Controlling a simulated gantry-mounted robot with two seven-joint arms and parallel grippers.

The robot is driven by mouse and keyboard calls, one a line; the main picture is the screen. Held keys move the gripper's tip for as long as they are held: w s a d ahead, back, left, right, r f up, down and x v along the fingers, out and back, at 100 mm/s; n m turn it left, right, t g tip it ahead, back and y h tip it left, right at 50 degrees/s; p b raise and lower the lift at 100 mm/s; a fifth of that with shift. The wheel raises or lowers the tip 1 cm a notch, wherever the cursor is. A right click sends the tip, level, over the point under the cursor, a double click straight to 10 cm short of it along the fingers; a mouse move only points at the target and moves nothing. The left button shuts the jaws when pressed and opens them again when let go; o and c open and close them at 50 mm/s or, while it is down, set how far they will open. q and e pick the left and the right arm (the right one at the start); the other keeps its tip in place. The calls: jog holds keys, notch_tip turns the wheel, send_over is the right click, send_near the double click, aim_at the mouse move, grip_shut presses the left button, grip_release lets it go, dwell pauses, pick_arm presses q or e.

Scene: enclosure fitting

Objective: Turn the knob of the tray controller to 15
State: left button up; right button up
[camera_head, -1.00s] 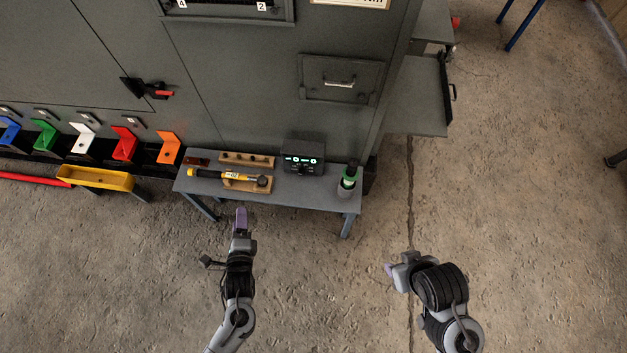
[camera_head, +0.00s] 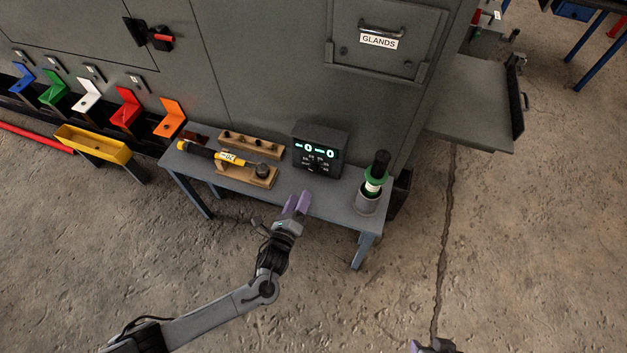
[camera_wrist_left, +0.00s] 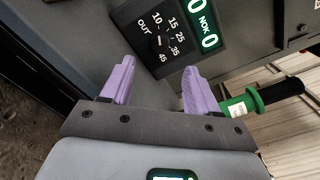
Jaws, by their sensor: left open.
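The tray controller (camera_head: 336,136) is a dark box at the back of the small grey table. Two lit displays on it each show 0. Its black knob (camera_head: 315,166) is below them. In the left wrist view the knob (camera_wrist_left: 160,43) sits among marks OUT, 10, 15, 25, 35 and 45; I cannot tell its exact setting. My left gripper (camera_head: 298,202) is open and empty, in front of the controller and apart from it. In the left wrist view its purple fingers (camera_wrist_left: 158,76) are spread below the dial. Only a tip of my right gripper (camera_head: 417,346) shows at the bottom edge.
On the table (camera_head: 325,203), a yellow-black tool (camera_head: 220,157) lies on a wooden holder left of the controller. A green-collared black tool (camera_head: 376,172) stands in a grey cup (camera_head: 367,203) to the right. The grey enclosure (camera_head: 270,60) rises behind.

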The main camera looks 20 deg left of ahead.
aim_at(312, 170)
pick_arm(q)
jog(key=w+b, duration=0.2)
jog(key=w, duration=0.3)
jog(key=w+b, duration=0.3)
jog(key=w, duration=0.1)
jog(key=shift+w+d+f, duration=0.1)
jog(key=shift+w+f, duration=0.1)
jog(key=shift+w, duration=0.2)
jog(key=shift+w+r+b, duration=0.1)
jog(key=shift+w+b, duration=0.2)
jog(key=shift+w, duration=0.45)
jog(key=c, duration=1)
jog(key=shift+c, duration=0.2)
